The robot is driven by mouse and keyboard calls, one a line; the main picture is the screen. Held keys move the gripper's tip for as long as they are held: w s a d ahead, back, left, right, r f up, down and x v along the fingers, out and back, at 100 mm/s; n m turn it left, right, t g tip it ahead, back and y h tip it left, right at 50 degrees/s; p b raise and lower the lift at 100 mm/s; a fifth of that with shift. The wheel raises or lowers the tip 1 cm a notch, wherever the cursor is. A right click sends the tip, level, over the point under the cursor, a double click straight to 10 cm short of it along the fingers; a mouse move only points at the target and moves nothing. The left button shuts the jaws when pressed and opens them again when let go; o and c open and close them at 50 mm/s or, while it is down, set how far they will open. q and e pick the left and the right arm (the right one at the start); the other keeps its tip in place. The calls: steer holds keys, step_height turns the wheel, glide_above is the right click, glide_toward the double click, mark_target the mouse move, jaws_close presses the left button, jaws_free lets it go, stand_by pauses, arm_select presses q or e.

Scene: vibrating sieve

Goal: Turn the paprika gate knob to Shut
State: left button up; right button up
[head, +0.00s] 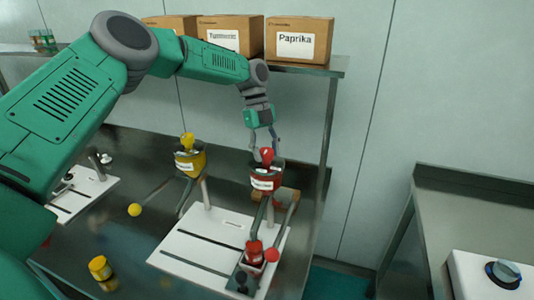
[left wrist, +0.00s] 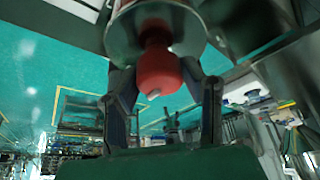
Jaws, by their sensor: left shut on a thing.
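A red hopper (head: 265,180) with a pale label, too small to read, stands on a post over the white base plate. A red knob (head: 266,155) shows at its top; I take it as the paprika gate knob, but its setting is not readable. My left gripper (head: 265,149) reaches down from above with its fingers around the red knob, shut on it. In the left wrist view the red knob (left wrist: 158,73) sits between the two fingers, against a metal rim (left wrist: 120,35). My right gripper does not show.
A yellow hopper (head: 190,160) with a yellow knob stands just left. A yellow-ended lever (head: 135,209) and a red-ended lever (head: 272,255) stick out nearby. Boxes, including a Paprika box (head: 299,38), fill the shelf above. A yellow jar (head: 99,267) stands at the front left.

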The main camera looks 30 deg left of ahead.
arm_select(q)
steer(key=shift+w+r+m, duration=0.15)
steer(key=shift+w+m, duration=0.05)
steer(key=shift+m, duration=0.3)
steer(key=o, duration=1.1)
steer(key=shift+o, duration=0.2)
steer(key=shift+a, duration=0.1)
steer(key=shift+f, duration=0.2)
steer(key=shift+r, duration=0.1)
steer(key=shift+w+a+r, duration=0.1)
steer(key=shift+a+r, duration=0.1)
steer(key=shift+r, duration=0.15)
steer(key=v, duration=0.6)
steer(key=shift+w+r, duration=0.2)
steer(key=shift+w, duration=0.1)
steer(key=shift+a, duration=0.1)
